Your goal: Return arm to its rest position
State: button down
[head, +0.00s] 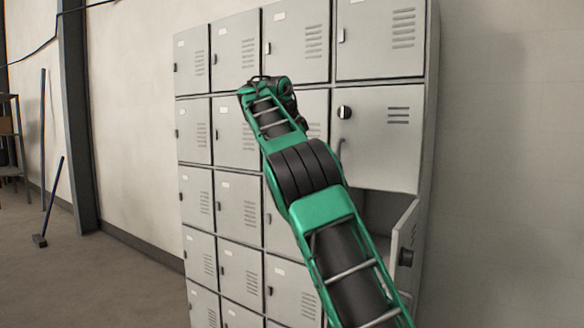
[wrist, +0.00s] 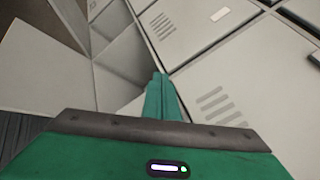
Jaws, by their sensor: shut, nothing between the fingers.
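My green and black arm (head: 305,170) reaches up and away from the lower right, in front of a bank of grey lockers (head: 215,190). Its far end is near the upper middle doors, and the fingers cannot be made out there. In the wrist view my gripper (wrist: 163,98) shows its green fingers together, with nothing between them. They point towards the locker fronts. Whether they touch a door is not clear.
A low right locker door (head: 403,255) with a dark knob stands open, close to my arm, and its compartment (head: 380,212) is exposed. Free floor (head: 90,285) lies left, with a broom (head: 48,205) against the wall.

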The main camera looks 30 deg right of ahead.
jog(key=s+d+f+n+y, duration=0.2)
jog(key=s+d+f+n, duration=0.2)
jog(key=s+f+n, duration=0.5)
jog(key=s+a+f+n+y, duration=0.2)
jog(key=s+a+f+n, duration=0.4)
jog(key=s+a+f, duration=0.6)
jog(key=s+a+f+n+y, duration=0.2)
jog(key=s+a+f+n, duration=0.4)
jog(key=s+a+f, duration=0.6)
jog(key=s+d+m+g, duration=0.2)
jog(key=s+d, duration=0.4)
jog(key=s, duration=0.3)
jog(key=s+d+m+g, duration=0.2)
jog(key=s+d+m, duration=0.2)
jog(key=s+d, duration=0.3)
jog(key=shift+s+d+r+y, duration=0.2)
jog(key=shift+s+y, duration=0.1)
jog(key=shift+s, duration=0.9)
jog(key=shift+a, duration=0.1)
